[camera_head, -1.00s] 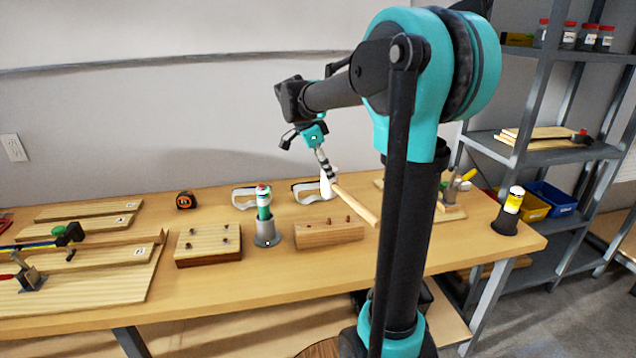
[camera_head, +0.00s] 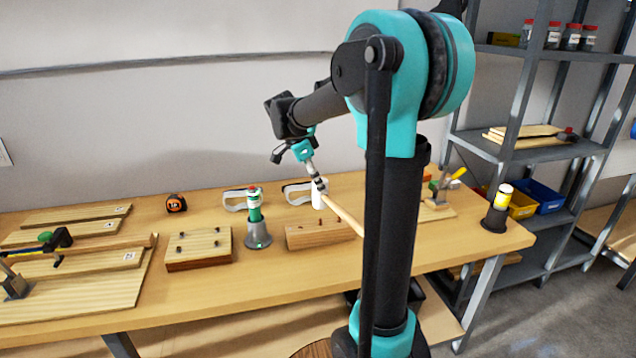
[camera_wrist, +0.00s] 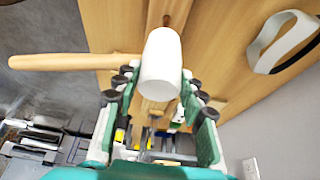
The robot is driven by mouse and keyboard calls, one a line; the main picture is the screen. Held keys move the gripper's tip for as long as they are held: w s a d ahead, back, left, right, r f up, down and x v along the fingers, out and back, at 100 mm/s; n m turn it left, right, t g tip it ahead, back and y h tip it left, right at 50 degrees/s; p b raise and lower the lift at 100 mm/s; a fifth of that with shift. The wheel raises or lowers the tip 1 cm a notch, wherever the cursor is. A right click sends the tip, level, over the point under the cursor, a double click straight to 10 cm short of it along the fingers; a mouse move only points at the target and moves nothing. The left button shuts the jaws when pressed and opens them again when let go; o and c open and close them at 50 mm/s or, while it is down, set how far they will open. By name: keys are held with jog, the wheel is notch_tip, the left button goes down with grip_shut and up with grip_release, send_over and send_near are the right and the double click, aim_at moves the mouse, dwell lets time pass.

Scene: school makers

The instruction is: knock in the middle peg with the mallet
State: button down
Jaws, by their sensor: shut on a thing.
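My gripper (camera_head: 319,184) is shut on the white head of the mallet (camera_head: 319,195), with the head between its fingers in the wrist view (camera_wrist: 160,65). The pale wooden handle (camera_head: 345,217) sticks out toward the lower right in the head view and to the left in the wrist view. The mallet is above the long wooden peg block (camera_head: 312,238), apparently not touching it. The handle crosses in front of the block's right part. One brown peg (camera_wrist: 167,20) shows past the mallet head in the wrist view; the middle peg cannot be told apart.
A square board with several short pegs (camera_head: 199,248) and a green bottle in a grey stand (camera_head: 256,225) are left of the block. Safety goggles (camera_head: 297,194) lie behind it. Boards and a clamp fill the table's left.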

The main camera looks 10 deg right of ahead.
jog(key=shift+f, duration=0.1)
dwell(0.9)
jog(key=shift+f, duration=0.1)
dwell(0.3)
jog(key=shift+f, duration=0.2)
dwell(0.7)
dwell(0.4)
jog(key=shift+f, duration=0.25)
dwell(0.6)
dwell(0.4)
